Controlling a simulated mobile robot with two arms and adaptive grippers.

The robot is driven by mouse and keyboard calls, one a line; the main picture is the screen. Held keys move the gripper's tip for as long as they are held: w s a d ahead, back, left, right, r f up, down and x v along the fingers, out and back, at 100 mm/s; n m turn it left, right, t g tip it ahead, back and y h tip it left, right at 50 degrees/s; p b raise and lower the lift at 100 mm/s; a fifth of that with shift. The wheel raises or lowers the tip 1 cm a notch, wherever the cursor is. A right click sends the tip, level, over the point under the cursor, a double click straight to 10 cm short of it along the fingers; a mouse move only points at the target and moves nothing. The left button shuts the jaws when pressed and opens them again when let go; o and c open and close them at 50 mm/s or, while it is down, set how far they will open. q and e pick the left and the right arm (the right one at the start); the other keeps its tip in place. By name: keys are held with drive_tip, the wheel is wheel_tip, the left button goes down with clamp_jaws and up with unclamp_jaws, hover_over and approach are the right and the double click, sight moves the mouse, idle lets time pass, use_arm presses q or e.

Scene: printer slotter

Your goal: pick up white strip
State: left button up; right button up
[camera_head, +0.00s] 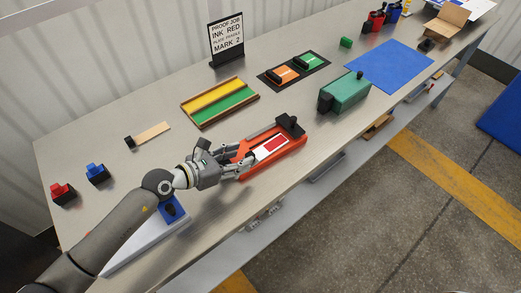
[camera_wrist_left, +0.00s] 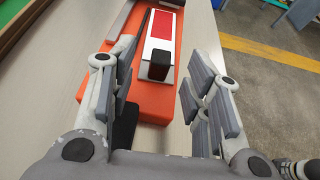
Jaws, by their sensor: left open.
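A white strip (camera_head: 272,147) with a red panel lies in an orange tray-like holder (camera_head: 290,151) on the table. In the left wrist view the white strip (camera_wrist_left: 151,49) has a black upright block (camera_wrist_left: 159,66) at its near end. My left gripper (camera_head: 239,166) is open at the near-left end of the orange holder. In the left wrist view its fingers (camera_wrist_left: 160,82) stand to either side of the strip's black block, apart from it. In the head view the gripper hides the strip's near end.
A green box-shaped device (camera_head: 345,94) stands behind and right of the holder. A yellow and green tray (camera_head: 219,102) lies behind it. A sign (camera_head: 226,42) stands at the back. A blue mat (camera_head: 390,66) lies right. The table's front edge is close.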

sight(250, 154)
use_arm(q)
drive_tip(key=x, duration=0.4)
drive_tip(key=shift+d, duration=0.15)
drive_tip(key=c, duration=0.6)
clamp_jaws()
